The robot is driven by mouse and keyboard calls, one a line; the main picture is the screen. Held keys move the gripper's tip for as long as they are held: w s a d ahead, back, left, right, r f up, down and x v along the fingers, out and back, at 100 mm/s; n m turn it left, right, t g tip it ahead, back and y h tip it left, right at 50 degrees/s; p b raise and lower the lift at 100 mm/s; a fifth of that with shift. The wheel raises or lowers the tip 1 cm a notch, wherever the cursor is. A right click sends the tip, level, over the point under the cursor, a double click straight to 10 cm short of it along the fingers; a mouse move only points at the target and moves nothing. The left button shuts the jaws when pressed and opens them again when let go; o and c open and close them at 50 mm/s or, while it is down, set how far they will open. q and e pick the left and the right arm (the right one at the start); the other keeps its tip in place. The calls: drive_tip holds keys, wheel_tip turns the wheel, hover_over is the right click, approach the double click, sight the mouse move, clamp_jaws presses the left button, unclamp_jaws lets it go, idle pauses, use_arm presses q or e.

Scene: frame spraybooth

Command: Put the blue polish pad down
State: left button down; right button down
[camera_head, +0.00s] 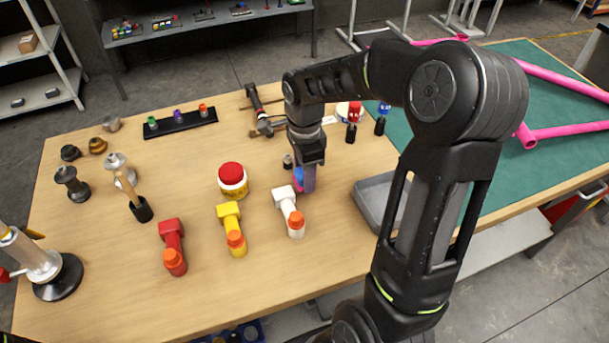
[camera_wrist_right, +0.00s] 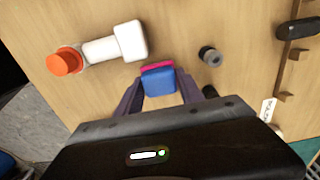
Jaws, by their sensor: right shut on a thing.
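The blue polish pad (camera_wrist_right: 158,81), with a pink layer along one side, is between the fingers of my right gripper (camera_wrist_right: 160,90) in the wrist view. In the head view the pad (camera_head: 299,176) shows as a small blue and pink edge beside the purple fingers of my right gripper (camera_head: 305,180). The gripper points down over the wooden table (camera_head: 130,285), near the white bottle-like tool with the orange end (camera_head: 289,211). I cannot tell whether the pad touches the table. My left gripper is not in view.
Yellow (camera_head: 232,228) and red (camera_head: 173,247) tools stand left of the white one. A red-topped round tin (camera_head: 232,180) is behind them. A grey tray (camera_head: 375,200) lies to the right, partly behind my arm. A small dark knob (camera_wrist_right: 210,56) is close to the gripper.

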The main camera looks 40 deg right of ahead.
drive_tip(key=shift+f, duration=0.65)
drive_tip(key=shift+f+b, duration=0.3)
drive_tip(key=shift+f, duration=0.05)
drive_tip(key=c, duration=0.7)
unclamp_jaws()
drive_tip(key=shift+c, duration=0.2)
drive_tip(key=shift+r, duration=0.1)
drive_tip(key=shift+r+b, duration=0.4)
drive_tip(key=shift+r, duration=3.6)
drive_tip(key=shift+f, duration=0.1)
